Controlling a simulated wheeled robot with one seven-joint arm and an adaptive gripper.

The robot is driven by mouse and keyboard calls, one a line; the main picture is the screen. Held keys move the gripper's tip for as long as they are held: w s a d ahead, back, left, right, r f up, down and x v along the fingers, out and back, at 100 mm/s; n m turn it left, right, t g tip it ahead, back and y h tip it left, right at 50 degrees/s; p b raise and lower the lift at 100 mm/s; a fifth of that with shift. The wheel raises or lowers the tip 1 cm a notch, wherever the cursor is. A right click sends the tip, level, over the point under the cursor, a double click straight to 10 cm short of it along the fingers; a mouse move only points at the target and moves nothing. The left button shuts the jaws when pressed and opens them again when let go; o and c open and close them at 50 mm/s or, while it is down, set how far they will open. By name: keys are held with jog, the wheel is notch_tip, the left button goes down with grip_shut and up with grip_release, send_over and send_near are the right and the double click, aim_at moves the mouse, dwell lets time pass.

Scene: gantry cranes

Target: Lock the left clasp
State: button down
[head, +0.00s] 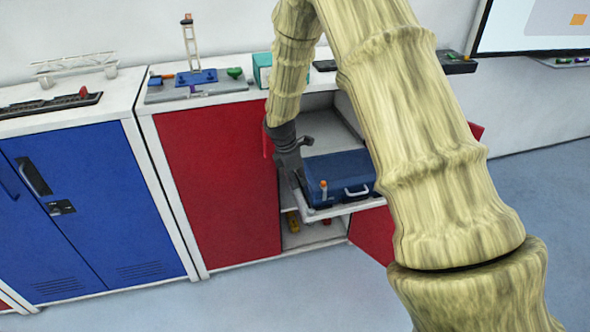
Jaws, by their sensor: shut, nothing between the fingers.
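A blue case (337,166) with a pale handle (357,191) on its front lies on a white shelf (341,210) that sticks out of the open red cabinet. Its lid looks down. A small upright piece with an orange top (323,187) stands at the case's front left. It may be the left clasp, but it is too small to tell, and so is its state. My gripper (301,160) is shut and empty, near the case's back left corner and behind the upright piece. I cannot tell whether it touches the case. My arm hides the case's right side.
A closed red door (219,185) is left of the opening, and an open red door (374,235) hangs at its lower right. A blue cabinet (90,205) stands further left. Small tools and models stand on the white cabinet tops (135,90). The floor (270,300) in front is clear.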

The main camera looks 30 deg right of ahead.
aim_at(314, 188)
jog(key=d, duration=0.1)
jog(key=d+f+p, duration=0.1)
jog(key=s+d, duration=0.1)
jog(key=shift+d+f, duration=0.15)
jog(key=shift+d, duration=0.45)
jog(key=shift+s+d, duration=0.1)
